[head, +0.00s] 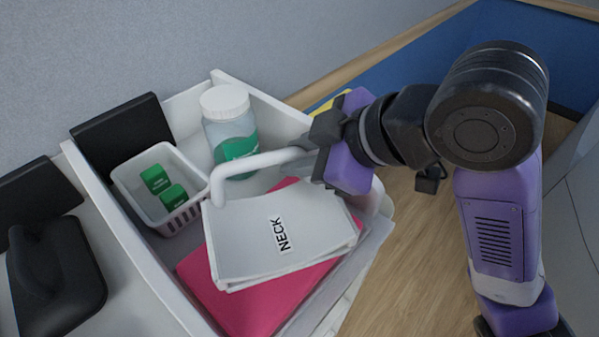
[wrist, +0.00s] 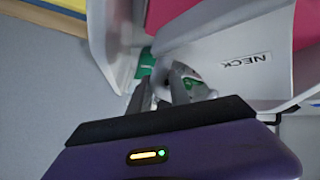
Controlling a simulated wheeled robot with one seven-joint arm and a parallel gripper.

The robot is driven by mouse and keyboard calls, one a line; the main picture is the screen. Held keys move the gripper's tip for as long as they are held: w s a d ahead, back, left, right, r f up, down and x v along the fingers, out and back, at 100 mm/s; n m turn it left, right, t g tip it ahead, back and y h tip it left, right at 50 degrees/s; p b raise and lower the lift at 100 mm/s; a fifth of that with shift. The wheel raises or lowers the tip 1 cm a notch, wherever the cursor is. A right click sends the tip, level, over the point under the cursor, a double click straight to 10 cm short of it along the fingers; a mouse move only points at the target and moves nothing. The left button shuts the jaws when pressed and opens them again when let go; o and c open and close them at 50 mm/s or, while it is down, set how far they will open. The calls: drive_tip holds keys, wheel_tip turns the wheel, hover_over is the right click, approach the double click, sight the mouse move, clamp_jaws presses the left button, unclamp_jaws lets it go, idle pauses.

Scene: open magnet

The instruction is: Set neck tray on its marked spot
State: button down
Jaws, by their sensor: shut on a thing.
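The neck tray (head: 285,236) is a white tray with a black NECK label and a raised white handle (head: 262,160). My gripper (head: 318,150) is shut on the handle at its right end in the head view. The tray is over a pink-red mat (head: 238,300) in a white bin; I cannot tell whether it touches the mat. In the wrist view the label on the neck tray (wrist: 225,50) reads upside down, and my gripper's fingers (wrist: 165,95) close on the handle. No marked spot is clearly seen; the tray covers part of the mat.
A white basket (head: 125,178) with green boxes (head: 156,179) and a white-capped bottle (head: 218,133) stand behind the tray. The bin's white wall (head: 140,250) runs along the left. A black object (head: 60,275) lies left of it. Wooden floor (head: 415,240) is clear on the right.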

drive_tip(key=shift+f, duration=1.9)
drive_tip(key=shift+f+b, duration=0.3)
drive_tip(key=shift+b, duration=0.1)
drive_tip(key=c, duration=1.2)
unclamp_jaws()
drive_tip(key=shift+r, duration=0.1)
drive_tip(key=shift+r+p, duration=0.3)
drive_tip(key=v, duration=1.2)
